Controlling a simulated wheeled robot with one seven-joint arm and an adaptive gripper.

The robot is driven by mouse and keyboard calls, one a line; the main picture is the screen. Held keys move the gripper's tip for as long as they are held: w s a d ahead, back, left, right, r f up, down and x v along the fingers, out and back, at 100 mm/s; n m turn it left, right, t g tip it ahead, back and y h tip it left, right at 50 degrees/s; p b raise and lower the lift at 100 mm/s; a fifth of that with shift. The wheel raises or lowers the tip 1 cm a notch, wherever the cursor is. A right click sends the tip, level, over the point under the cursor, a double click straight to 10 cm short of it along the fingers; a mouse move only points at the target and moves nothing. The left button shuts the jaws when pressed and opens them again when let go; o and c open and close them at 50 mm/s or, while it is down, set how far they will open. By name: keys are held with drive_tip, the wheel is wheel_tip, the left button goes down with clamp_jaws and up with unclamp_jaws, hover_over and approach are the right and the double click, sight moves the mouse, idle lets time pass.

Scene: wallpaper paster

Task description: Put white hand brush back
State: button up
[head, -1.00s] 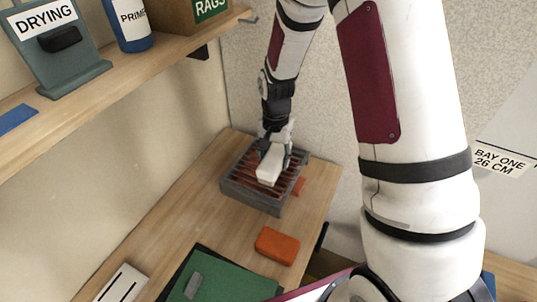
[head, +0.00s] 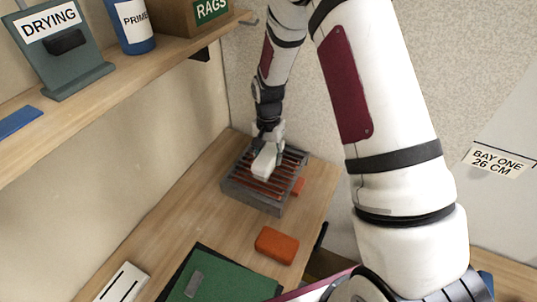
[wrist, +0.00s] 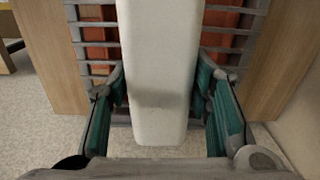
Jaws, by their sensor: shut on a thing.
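The white hand brush (head: 266,162) is a pale block held in my gripper (head: 268,140) in the head view. In the wrist view the brush (wrist: 160,70) runs down the middle between the two teal-padded fingers of my gripper (wrist: 160,105). The fingers are shut on it. The brush is over a grey slatted rack (head: 250,200) on the bench; the rack's slats show on both sides of it in the wrist view (wrist: 98,55). I cannot tell whether the brush touches the slats. Its bristles are hidden.
An orange block (head: 276,245) and a green mat (head: 225,280) lie on the wooden bench (head: 190,215). A white slotted piece (head: 124,284) is at the front left. A shelf (head: 110,90) above left holds a DRYING sign (head: 60,50), a blue can (head: 130,25) and a rags box (head: 190,15).

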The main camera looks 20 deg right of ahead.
drive_tip(key=shift+f, duration=0.4)
drive_tip(key=o, duration=1.2)
wheel_tip(320, 180, up, 14)
drive_tip(key=b, duration=0.2)
wheel_tip(320, 180, up, 9)
drive_tip(key=n+t, duration=0.1)
drive_tip(key=n, duration=0.1)
hover_over(268, 150)
drive_tip(key=s, duration=0.5)
drive_tip(key=s+r+n+t, duration=0.1)
drive_tip(key=s+r+n, duration=0.1)
drive_tip(key=s, duration=0.5)
drive_tip(key=s+r+n+t, duration=0.1)
drive_tip(key=s+r, duration=0.3)
drive_tip(key=s, duration=0.4)
drive_tip(key=s+r+n+t, duration=0.2)
drive_tip(key=s+r+n, duration=0.1)
drive_tip(key=s, duration=0.5)
drive_tip(key=shift+s+r, duration=0.15)
drive_tip(key=shift+s, duration=0.1)
